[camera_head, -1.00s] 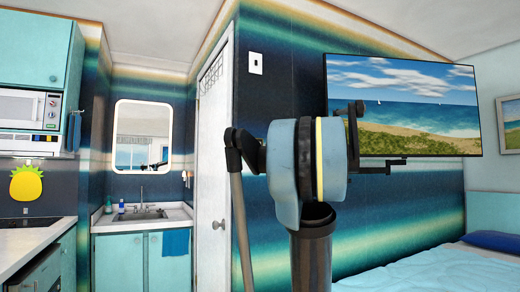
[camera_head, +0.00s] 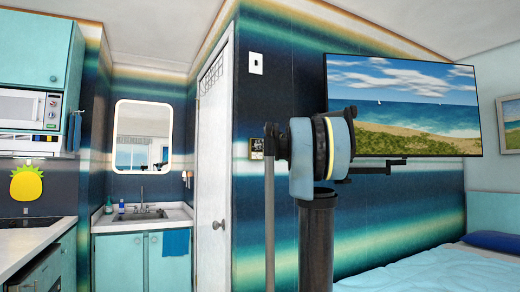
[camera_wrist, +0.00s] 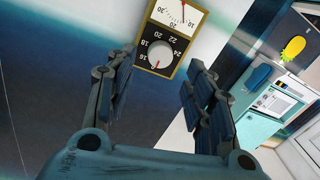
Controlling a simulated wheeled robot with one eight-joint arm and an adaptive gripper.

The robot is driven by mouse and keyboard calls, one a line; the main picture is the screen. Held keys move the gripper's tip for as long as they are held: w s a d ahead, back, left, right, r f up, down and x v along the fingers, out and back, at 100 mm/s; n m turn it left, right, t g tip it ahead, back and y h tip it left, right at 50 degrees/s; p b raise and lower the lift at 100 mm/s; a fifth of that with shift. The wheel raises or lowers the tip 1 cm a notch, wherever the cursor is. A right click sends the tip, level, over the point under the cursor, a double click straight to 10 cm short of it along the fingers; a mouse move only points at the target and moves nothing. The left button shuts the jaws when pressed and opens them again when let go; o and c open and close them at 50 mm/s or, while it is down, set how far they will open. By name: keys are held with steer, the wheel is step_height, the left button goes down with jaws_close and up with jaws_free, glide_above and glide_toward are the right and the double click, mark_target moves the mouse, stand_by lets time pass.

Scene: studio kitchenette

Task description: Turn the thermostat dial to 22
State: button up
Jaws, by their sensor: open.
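The thermostat (camera_wrist: 188,18) is a brass-framed panel on the dark wall, tilted and cut by the top edge in the wrist view. Its upper part is a white gauge with a needle. Its lower part is a black scale around a pale round dial (camera_wrist: 160,54), with a small red mark near the 16 end. In the head view the thermostat (camera_head: 256,148) is a small panel beside my arm. My gripper (camera_wrist: 158,63) is open and empty, its fingers on either side of the dial in the picture, with no contact visible. My arm hides the gripper in the head view.
A white switch plate (camera_head: 256,63) is higher on the same wall. A television (camera_head: 405,105) on a bracket hangs to the right, behind my arm. A white door (camera_head: 213,150) is to the left, and a bed (camera_head: 430,272) is at lower right.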

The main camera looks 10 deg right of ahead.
steer(key=shift+x, duration=2.4)
steer(key=c, duration=1.1)
